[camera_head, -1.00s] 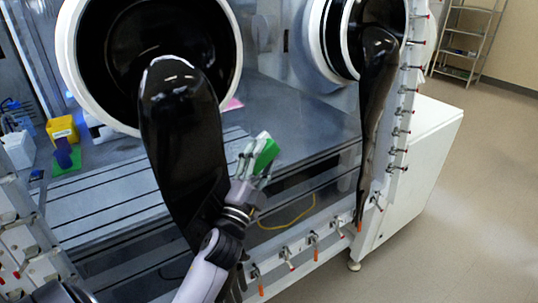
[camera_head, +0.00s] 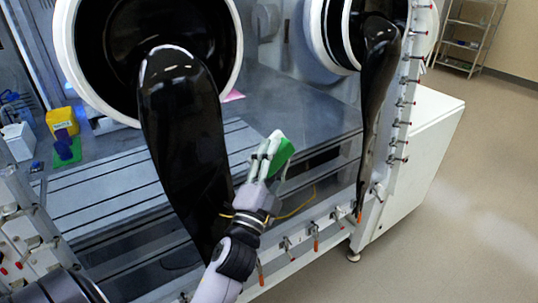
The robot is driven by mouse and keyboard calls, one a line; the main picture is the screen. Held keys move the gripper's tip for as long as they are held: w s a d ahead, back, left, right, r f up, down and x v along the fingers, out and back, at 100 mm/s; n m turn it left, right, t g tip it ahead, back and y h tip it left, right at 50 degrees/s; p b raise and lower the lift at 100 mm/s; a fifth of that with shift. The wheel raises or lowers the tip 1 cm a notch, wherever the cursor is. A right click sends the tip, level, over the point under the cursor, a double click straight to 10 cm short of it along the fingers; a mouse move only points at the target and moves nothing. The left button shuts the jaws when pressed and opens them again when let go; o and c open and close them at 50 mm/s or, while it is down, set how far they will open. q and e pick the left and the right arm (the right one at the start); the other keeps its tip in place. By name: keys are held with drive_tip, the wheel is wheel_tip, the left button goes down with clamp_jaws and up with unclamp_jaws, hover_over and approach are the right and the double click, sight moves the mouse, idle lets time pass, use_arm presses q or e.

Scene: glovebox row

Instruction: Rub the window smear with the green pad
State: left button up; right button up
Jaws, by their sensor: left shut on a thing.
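My left gripper (camera_head: 266,160) is shut on the green pad (camera_head: 283,155), which has a white layer on one side. It holds the pad up in front of the glovebox window (camera_head: 305,95), to the right of the near hanging black glove. I cannot tell whether the pad touches the window. I cannot make out a smear on the window in this view. My right gripper is not in view.
Two black gloves hang from white port rings, one at the near port (camera_head: 190,150) and one at the far port (camera_head: 376,100). Clamps (camera_head: 315,240) line the lower window frame. A yellow container (camera_head: 62,121) and a green mat (camera_head: 68,151) are inside at left. Open floor is at right.

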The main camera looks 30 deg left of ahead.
use_arm(q)
drive_tip(key=shift+s+d, duration=0.1)
drive_tip(key=shift+d, duration=0.1)
drive_tip(key=shift+s+d+r, duration=0.1)
drive_tip(key=shift+s+d, duration=0.2)
drive_tip(key=shift+d, duration=0.4)
drive_tip(key=shift+s+d+r, duration=0.1)
drive_tip(key=shift+s+d, duration=0.15)
drive_tip(key=shift+d, duration=0.4)
